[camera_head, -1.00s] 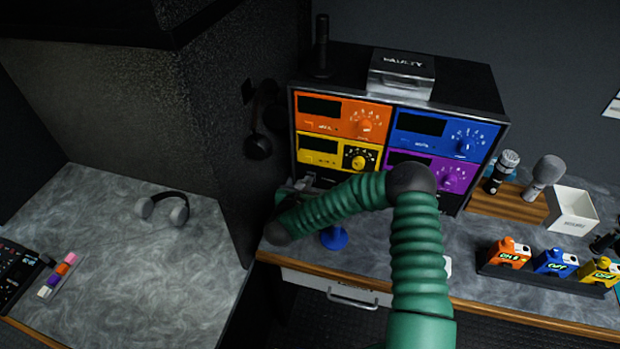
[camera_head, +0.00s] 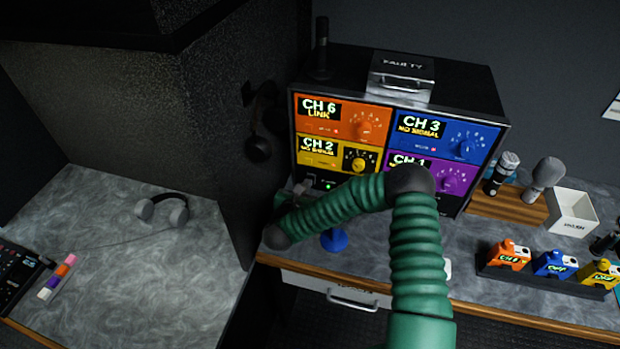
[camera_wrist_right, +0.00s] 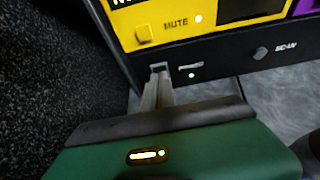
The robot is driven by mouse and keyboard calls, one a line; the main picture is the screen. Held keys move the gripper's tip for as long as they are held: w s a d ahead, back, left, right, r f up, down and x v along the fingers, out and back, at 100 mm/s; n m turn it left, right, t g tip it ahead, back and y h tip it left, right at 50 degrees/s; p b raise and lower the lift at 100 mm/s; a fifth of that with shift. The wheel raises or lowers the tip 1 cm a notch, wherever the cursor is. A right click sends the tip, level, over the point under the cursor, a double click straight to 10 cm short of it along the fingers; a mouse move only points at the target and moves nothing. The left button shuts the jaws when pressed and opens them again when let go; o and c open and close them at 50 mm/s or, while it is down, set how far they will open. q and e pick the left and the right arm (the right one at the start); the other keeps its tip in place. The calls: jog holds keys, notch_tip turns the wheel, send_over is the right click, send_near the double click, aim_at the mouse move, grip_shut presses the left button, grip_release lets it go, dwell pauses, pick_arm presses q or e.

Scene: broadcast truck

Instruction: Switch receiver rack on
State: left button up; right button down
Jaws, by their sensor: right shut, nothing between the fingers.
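The receiver rack (camera_head: 400,215) stands on the counter with four lit modules: orange (camera_head: 343,120) reads CH 6 LINK, blue (camera_head: 441,138) reads CH 3 NO SIGNAL, yellow (camera_head: 320,152) reads CH 2, purple (camera_head: 452,180) reads CH 1. In the right wrist view, the power switch (camera_wrist_right: 158,68) is at the lower left of the rack, beside a lit green light (camera_wrist_right: 191,76). My right gripper (camera_wrist_right: 158,90) is shut and empty, its fingertips at the switch; I cannot tell if they touch. In the head view my arm partly hides the rack's lower edge. My left gripper is not in view.
Microphones (camera_head: 503,172) on a wooden stand, a white bin (camera_head: 571,212) and coloured packs in a tray (camera_head: 545,277) stand to the right. A blue object (camera_head: 334,240) sits below my forearm. Headphones (camera_head: 163,208) lie on the left counter, mostly clear around them.

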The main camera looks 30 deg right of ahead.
jog(key=p+v, duration=0.1)
jog(key=v, duration=0.4)
jog(key=shift+s+a+r+p, duration=0.1)
jog(key=shift+p, duration=0.25)
